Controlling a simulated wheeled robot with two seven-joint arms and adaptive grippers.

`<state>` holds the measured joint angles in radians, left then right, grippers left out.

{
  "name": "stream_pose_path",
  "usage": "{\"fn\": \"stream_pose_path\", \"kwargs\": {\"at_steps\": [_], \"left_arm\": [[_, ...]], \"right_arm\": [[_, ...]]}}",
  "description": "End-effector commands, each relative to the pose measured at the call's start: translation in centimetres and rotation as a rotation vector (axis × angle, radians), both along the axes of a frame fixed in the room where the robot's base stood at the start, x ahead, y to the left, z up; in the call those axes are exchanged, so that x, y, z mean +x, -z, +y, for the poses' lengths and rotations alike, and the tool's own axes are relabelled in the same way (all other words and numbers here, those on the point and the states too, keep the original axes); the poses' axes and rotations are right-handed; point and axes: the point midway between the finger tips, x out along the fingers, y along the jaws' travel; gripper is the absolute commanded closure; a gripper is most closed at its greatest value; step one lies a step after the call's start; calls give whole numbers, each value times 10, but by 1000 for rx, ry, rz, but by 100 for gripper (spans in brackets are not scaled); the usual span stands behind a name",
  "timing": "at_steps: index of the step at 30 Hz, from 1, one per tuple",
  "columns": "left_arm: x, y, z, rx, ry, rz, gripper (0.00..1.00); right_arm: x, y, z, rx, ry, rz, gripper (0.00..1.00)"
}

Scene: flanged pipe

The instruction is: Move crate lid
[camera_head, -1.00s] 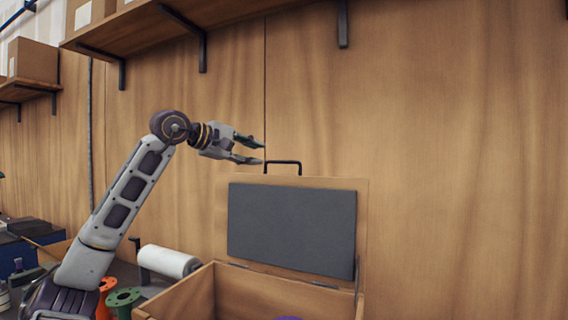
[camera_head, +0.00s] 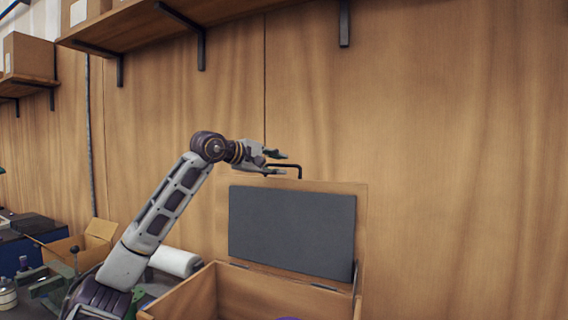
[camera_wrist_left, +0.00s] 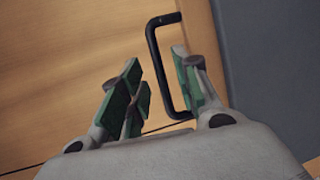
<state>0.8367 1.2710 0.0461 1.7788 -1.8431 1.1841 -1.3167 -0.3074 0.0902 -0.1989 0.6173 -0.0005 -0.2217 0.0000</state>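The wooden crate (camera_head: 185,297) stands at the bottom centre of the head view. Its lid (camera_head: 361,208), with a dark grey inner panel (camera_head: 292,232), stands upright on its hinges at the back. A black handle (camera_head: 299,168) sticks up from the lid's top edge. My left gripper (camera_head: 284,161) is open at the handle's left end. In the left wrist view the handle (camera_wrist_left: 153,58) shows between the open green-padded fingers, nearer the right finger; I cannot tell whether they touch. My right gripper is not in view.
A wooden wall (camera_head: 450,150) stands behind the crate, with a bracketed shelf (camera_head: 140,28) above. A white roll (camera_head: 176,262) lies left of the crate. An open cardboard box (camera_head: 92,243) is farther left. The space right of the lid looks clear.

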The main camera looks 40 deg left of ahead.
Motion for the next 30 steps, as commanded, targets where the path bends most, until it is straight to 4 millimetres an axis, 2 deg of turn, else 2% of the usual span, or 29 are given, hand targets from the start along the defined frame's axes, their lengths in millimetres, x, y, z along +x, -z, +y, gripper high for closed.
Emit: {"fn": "stream_pose_path", "kwargs": {"at_steps": [9,24,30], "left_arm": [[27,5,-3,-2,2,-1,68],[34,9,-4,0,0,0,68],[34,9,-4,0,0,0,92]], "right_arm": [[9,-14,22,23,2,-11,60],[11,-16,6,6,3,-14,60],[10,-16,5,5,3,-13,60]]}}
